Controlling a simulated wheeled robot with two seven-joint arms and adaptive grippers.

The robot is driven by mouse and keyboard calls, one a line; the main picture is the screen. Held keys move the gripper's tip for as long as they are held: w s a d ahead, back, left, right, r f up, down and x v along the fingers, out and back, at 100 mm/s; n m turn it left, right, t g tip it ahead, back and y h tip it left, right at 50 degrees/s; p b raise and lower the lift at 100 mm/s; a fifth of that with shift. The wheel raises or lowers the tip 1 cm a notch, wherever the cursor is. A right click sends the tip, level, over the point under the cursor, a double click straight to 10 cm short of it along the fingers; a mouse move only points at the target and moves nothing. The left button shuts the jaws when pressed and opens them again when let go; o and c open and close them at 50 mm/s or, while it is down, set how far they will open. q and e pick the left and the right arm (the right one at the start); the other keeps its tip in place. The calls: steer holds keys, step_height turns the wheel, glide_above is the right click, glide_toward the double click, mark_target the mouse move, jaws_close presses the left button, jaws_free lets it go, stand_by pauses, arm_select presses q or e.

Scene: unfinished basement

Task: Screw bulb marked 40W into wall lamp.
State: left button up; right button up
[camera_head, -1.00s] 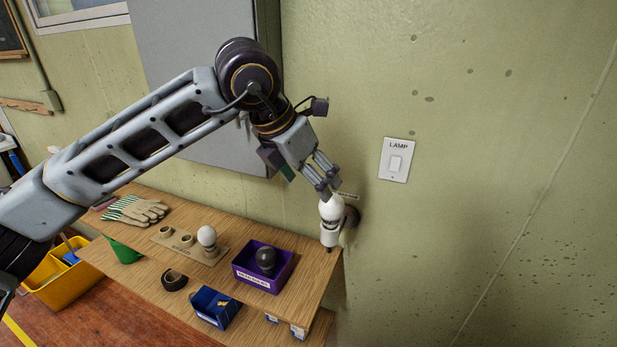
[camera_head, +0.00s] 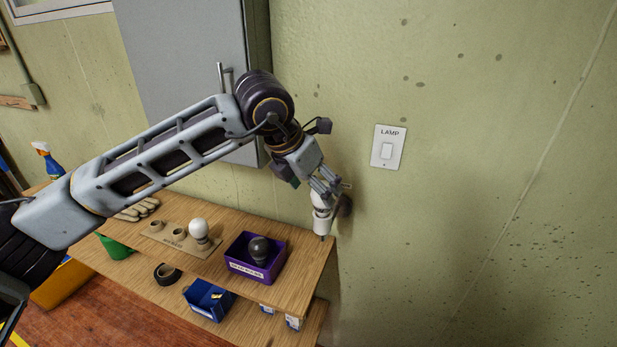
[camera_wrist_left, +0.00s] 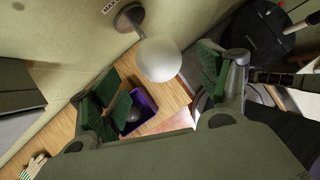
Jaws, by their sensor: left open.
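The wall lamp (camera_head: 321,224) is a white socket on a wall mount, at the right end of the wooden shelf. A white bulb (camera_wrist_left: 158,60) stands upright in it; no wattage mark is legible on it. My left gripper (camera_head: 324,188) is over the bulb from above, and its fingers hide much of the bulb in the head view. In the left wrist view the green-padded fingers are spread wide, with the bulb between them and gaps on both sides. Another white bulb (camera_head: 198,229) stands in a wooden holder (camera_head: 186,246) with two empty round seats. My right gripper is not seen.
A purple bin (camera_head: 238,268) holding a dark bulb (camera_head: 259,249) stands on the shelf (camera_head: 296,281) near the lamp. A LAMP switch (camera_head: 388,147) is on the wall; a grey cabinet (camera_head: 185,70) hangs behind my arm.

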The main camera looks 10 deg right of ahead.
arm_select(q)
steer(key=x, duration=0.4)
steer(key=shift+b+x, duration=0.3)
steer(key=shift+x, duration=0.9)
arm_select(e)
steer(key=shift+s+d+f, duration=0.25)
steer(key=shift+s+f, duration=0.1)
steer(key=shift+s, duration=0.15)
arm_select(q)
steer(key=shift+r, duration=0.1)
steer(key=shift+c, duration=0.3)
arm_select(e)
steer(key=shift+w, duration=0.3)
arm_select(q)
steer(key=shift+c, duration=1.1)
steer(key=c, duration=0.8)
steer(key=shift+c, duration=0.2)
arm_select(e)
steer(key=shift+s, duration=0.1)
arm_select(q)
steer(key=shift+m, duration=0.5)
steer(key=shift+m+g+h, duration=0.4)
steer(key=shift+m+g, duration=0.3)
steer(key=shift+m, duration=0.3)
